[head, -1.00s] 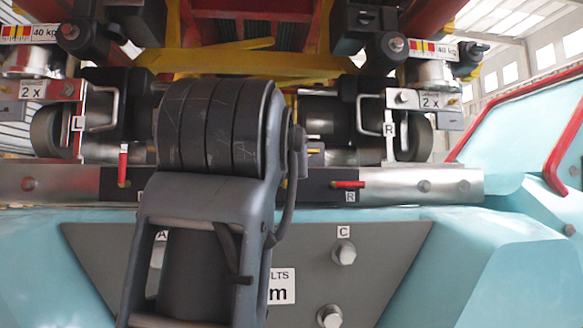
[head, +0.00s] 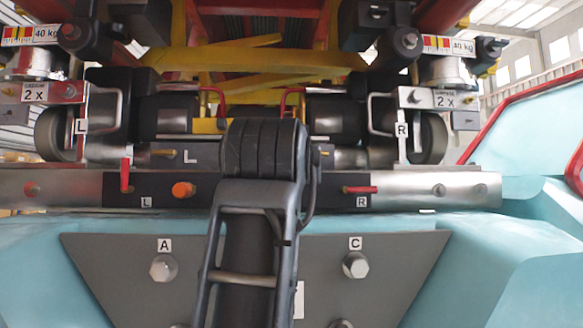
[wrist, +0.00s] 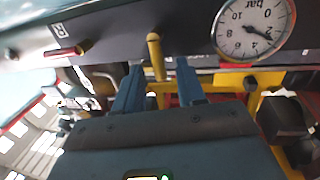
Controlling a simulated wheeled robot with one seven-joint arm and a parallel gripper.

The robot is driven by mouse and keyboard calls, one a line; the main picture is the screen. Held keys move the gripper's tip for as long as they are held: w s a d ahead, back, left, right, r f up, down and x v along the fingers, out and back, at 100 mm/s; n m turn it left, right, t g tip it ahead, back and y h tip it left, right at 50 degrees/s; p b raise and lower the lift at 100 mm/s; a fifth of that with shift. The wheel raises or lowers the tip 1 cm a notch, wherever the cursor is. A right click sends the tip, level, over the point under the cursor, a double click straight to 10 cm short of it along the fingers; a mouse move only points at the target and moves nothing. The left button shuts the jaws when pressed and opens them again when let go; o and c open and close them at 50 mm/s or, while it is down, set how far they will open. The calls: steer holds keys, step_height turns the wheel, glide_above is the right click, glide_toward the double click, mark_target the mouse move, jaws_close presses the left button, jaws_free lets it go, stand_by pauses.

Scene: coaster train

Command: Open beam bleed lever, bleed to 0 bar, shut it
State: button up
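In the wrist view a brass-coloured lever (wrist: 155,55) sticks out from the dark beam (wrist: 110,25) between my gripper's two blue fingers. My gripper (wrist: 158,68) is open, with a gap on both sides of the lever. A round white gauge (wrist: 250,24) marked bar is at the upper right of that view, turned over. Its needle seems to point between 2 and 4. In the head view the dark beam (head: 225,187) runs across the middle. My arm hides the gripper, the gauge and the lever between the fingers there.
On the beam, a red lever (head: 126,175) by the L label stands upright and a red lever (head: 360,189) by the R label lies level. An orange knob (head: 183,189) sits between them. Below is a grey plate (head: 340,270) with bolts; wheels and a yellow frame are above.

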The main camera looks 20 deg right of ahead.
steer(key=shift+c, duration=0.4)
jaws_close()
